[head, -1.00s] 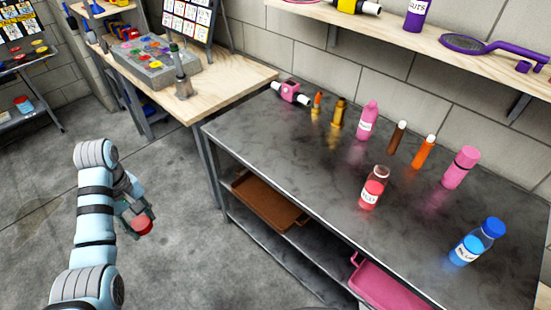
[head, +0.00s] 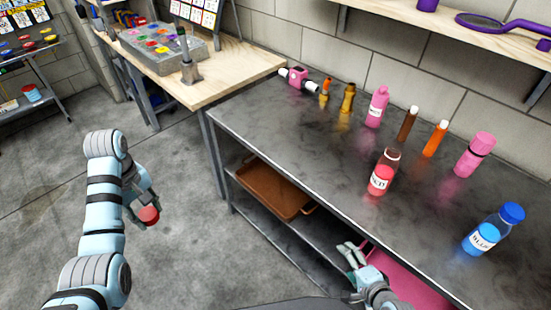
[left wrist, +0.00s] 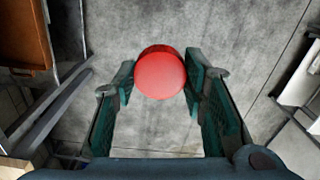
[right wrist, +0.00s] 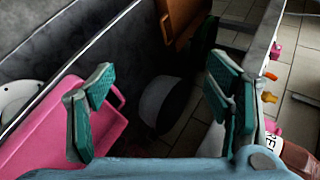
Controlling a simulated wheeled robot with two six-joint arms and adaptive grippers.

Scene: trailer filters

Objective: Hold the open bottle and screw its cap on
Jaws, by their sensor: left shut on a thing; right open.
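The red cap (head: 149,216) is held between the fingers of my left gripper (head: 143,208), out over the floor left of the metal table. In the left wrist view the red cap (left wrist: 160,73) sits between the two fingertips. The open bottle (head: 383,172), clear with red contents and a white label, stands upright on the table without a cap. My right gripper (head: 350,255) is open and empty at the table's front edge, left of and nearer than the bottle. Part of the bottle (right wrist: 300,160) shows at the lower right of the right wrist view.
A capped blue bottle (head: 494,231) stands to the right of the open bottle. A pink bottle (head: 376,107), brown (head: 408,123) and orange (head: 435,139) tubes and a pink flask (head: 474,155) stand behind. A brown tray (head: 271,188) and a pink tray (head: 415,280) are on the lower shelf.

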